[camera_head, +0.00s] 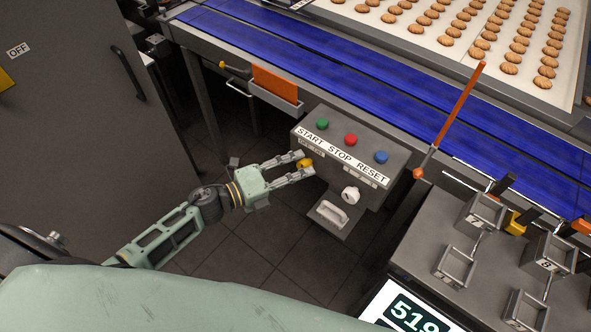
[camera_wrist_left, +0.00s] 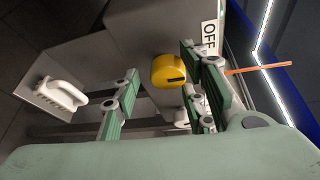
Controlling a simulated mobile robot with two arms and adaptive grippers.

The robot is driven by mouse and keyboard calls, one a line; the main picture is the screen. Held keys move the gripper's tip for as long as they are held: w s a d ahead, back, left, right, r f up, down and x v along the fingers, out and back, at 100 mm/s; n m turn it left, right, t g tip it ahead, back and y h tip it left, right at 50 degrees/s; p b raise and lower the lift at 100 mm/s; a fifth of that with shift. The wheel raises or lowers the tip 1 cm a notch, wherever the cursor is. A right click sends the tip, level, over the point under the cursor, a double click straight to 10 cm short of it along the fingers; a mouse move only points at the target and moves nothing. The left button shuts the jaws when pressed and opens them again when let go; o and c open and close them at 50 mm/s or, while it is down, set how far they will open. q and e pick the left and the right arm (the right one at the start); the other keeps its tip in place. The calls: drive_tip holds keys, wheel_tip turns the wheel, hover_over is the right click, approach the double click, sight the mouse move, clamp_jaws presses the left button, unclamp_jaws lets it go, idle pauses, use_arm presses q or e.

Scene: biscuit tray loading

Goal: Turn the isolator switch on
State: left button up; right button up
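A yellow knob (camera_head: 305,163) sits low on the left of the grey control box (camera_head: 381,208), under the START STOP RESET strip. In the left wrist view the yellow knob (camera_wrist_left: 168,71) has a dark slot on its face and stands beside an OFF label (camera_wrist_left: 209,37). My left gripper (camera_head: 303,164) is open, with its fingertips on either side of the knob. The left wrist view shows a gap between the knob and the left finger; the right finger is close, and contact is unclear. My right gripper is not in view.
Green, red and blue buttons top the box. A grey cabinet (camera_head: 75,110) with another OFF label (camera_head: 19,50) stands left. The blue conveyor (camera_head: 340,62) runs behind.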

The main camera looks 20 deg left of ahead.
use_arm(q)
drive_tip(key=v, duration=1.2)
drive_tip(key=a+f+n+y, duration=0.6)
drive_tip(key=f+n, duration=0.2)
drive_tip(key=f, duration=0.4)
drive_tip(key=s+a+f+n+g+y, duration=0.15)
drive_tip(key=s+f+n, duration=0.25)
drive_tip(key=f, duration=0.5)
drive_tip(key=s+a+f+n+g+y, duration=0.1)
drive_tip(key=s+a+f+n+y, duration=0.15)
drive_tip(key=s+f+n, duration=0.4)
drive_tip(key=s+d+f+n+g, duration=0.3)
drive_tip(key=s+f, duration=0.5)
drive_tip(key=s, duration=0.4)
drive_tip(key=s+d+f+n+g+y, duration=0.1)
drive_tip(key=s+d+f+n+g, duration=0.3)
drive_tip(key=s+f, duration=0.5)
drive_tip(key=s+d+g, duration=0.2)
drive_tip(key=d, duration=0.1)
drive_tip(key=shift+s+f, duration=0.2)
drive_tip(key=shift+s, duration=0.2)
